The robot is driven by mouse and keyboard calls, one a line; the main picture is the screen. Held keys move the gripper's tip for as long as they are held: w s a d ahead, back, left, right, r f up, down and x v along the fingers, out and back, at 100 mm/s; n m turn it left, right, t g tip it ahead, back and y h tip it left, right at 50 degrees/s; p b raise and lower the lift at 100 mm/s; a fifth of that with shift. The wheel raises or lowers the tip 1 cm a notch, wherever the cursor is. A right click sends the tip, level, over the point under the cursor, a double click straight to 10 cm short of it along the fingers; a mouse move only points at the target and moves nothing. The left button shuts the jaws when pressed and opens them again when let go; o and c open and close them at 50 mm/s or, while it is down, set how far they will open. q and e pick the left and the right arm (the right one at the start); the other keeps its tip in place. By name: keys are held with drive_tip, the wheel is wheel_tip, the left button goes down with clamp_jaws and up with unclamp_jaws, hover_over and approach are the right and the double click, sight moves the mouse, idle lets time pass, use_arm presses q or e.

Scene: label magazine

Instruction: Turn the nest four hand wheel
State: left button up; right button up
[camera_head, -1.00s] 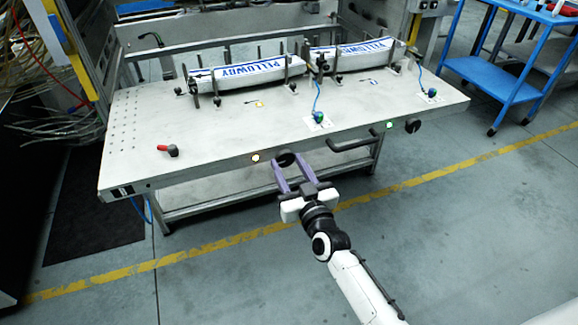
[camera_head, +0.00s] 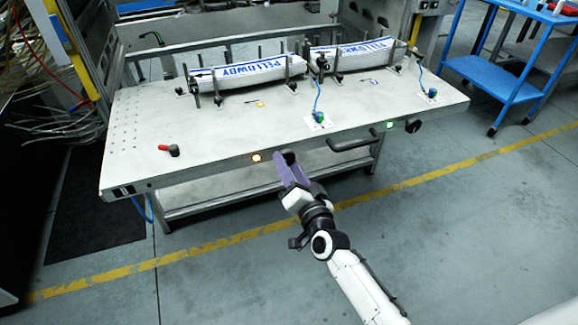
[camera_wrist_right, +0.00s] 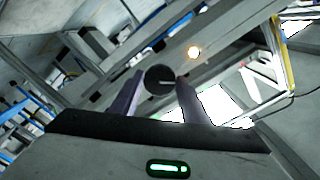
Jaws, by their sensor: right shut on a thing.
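A black round hand wheel (camera_head: 291,155) sits on the front edge of the table, right of a lit amber lamp (camera_head: 257,157). My right gripper (camera_head: 285,162), with purple fingers, is shut on this wheel and hides part of it. In the right wrist view the wheel (camera_wrist_right: 159,80) lies between the two fingertips, its dark face showing a pale line. A second black hand wheel (camera_head: 413,126) is on the same edge farther right, beside a green lamp (camera_head: 390,124). I cannot read which nest number either wheel has. My left gripper is not in view.
The pale table (camera_head: 225,135) carries two long white packs with blue lettering (camera_head: 247,73) (camera_head: 352,55) between black posts. A dark bar handle (camera_head: 354,142) juts from the front edge. A red-handled part (camera_head: 168,150) lies at left. Floor in front is clear.

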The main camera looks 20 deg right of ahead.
drive_tip(key=shift+m+b, duration=0.65)
drive_tip(key=shift+m, duration=3.65)
drive_tip(key=o, duration=1.1)
drive_tip(key=shift+r, duration=0.1)
drive_tip(key=shift+c, duration=0.2)
drive_tip(key=s, duration=1)
drive_tip(key=shift+s+d+p, duration=0.15)
drive_tip(key=shift+s+p, duration=0.05)
drive_tip(key=shift+p, duration=0.15)
